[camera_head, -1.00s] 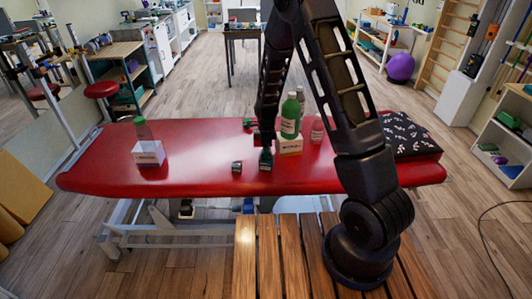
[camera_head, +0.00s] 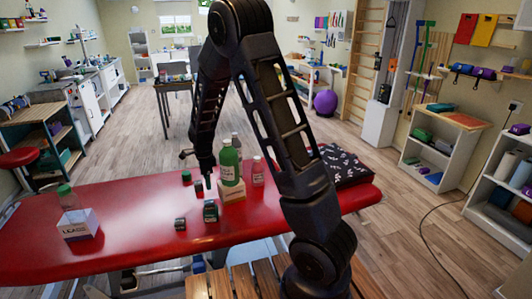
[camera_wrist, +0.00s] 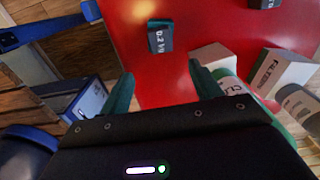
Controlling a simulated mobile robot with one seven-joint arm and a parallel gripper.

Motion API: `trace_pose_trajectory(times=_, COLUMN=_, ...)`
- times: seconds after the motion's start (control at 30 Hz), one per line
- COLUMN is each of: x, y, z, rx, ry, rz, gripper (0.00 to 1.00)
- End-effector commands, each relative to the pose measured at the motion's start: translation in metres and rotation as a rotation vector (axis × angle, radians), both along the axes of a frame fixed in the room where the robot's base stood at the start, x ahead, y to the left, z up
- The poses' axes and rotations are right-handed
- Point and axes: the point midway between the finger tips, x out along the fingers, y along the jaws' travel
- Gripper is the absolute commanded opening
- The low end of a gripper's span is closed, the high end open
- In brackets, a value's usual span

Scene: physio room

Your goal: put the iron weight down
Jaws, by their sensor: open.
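Several small dark iron weights stand on the red couch top (camera_head: 130,212). One weight (camera_head: 210,212) is nearest below my gripper (camera_head: 208,182) in the head view, with another weight (camera_head: 180,224) to its left and darker green-topped ones (camera_head: 186,176) behind. In the wrist view a weight marked 0.2 kg (camera_wrist: 160,37) rests on the red surface ahead of the fingertips, apart from them. My gripper (camera_wrist: 163,84) is open with nothing between its fingers. A second weight (camera_wrist: 262,3) is cut off by the top edge.
A white box (camera_head: 78,225) and a clear green-capped bottle (camera_head: 66,197) are at left. A patterned black cushion (camera_head: 342,165) lies at the right end.

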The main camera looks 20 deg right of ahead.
Motion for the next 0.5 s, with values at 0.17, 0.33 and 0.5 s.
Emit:
trace_pose_trajectory(times=0.17, x=-0.010, y=-0.029, z=0.049, rx=0.035, ry=-0.033, rz=0.127, gripper=0.63)
trace_pose_trajectory(times=0.33, x=-0.029, y=-0.061, z=0.097, rx=0.055, ry=-0.073, rz=0.290, gripper=0.63)
trace_pose_trajectory(times=0.5, x=-0.053, y=-0.092, z=0.140, rx=0.062, ry=-0.122, rz=0.452, gripper=0.63)
